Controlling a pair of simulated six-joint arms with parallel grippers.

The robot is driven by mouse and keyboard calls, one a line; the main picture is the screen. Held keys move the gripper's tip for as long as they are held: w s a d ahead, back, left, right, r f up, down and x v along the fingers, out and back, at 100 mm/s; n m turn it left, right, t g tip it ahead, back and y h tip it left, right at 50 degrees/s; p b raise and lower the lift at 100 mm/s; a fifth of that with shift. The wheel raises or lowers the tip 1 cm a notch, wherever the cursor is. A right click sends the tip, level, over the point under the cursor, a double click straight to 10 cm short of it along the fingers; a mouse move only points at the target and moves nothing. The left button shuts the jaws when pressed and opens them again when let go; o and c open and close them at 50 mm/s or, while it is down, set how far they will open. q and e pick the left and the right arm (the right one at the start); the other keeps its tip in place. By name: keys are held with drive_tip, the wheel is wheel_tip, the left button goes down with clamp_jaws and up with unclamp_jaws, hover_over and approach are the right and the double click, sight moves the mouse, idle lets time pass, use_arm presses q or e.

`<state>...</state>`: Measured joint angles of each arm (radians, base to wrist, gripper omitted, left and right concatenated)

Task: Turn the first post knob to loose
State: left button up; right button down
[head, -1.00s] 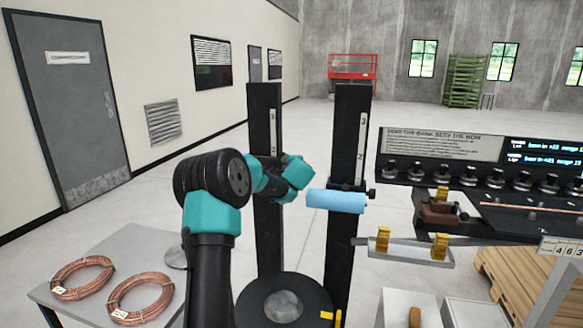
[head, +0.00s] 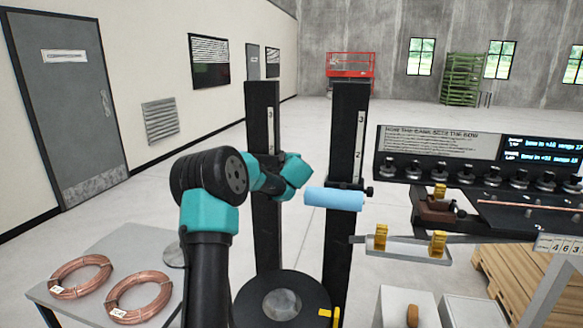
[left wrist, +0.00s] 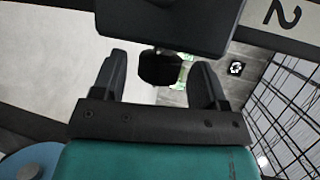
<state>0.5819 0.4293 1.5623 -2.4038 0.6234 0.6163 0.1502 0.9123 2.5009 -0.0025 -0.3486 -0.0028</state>
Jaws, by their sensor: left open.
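Two upright black posts with number scales stand in the head view, the left one (head: 263,205) and the right one (head: 346,130). My left arm reaches the left post, and its teal wrist hides the gripper there. In the left wrist view my left gripper (left wrist: 160,62) is open, its fingers either side of a dark knob (left wrist: 160,70) below a black block (left wrist: 165,22). I cannot tell whether the fingers touch it or how tight it is. A light blue roller (head: 335,199) and a small black knob (head: 369,191) are on the right post. My right gripper is not in view.
A bench with a row of black knobs (head: 519,178) and a panel stands at the right. A tray with yellow clips (head: 410,253) is beside the right post. Copper coils (head: 140,297) lie on the table at lower left. Open floor lies behind.

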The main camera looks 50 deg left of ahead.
use_arm(q)
drive_tip(key=v, duration=1.7)
drive_tip(key=shift+s, duration=0.2)
drive_tip(key=shift+r, duration=0.1)
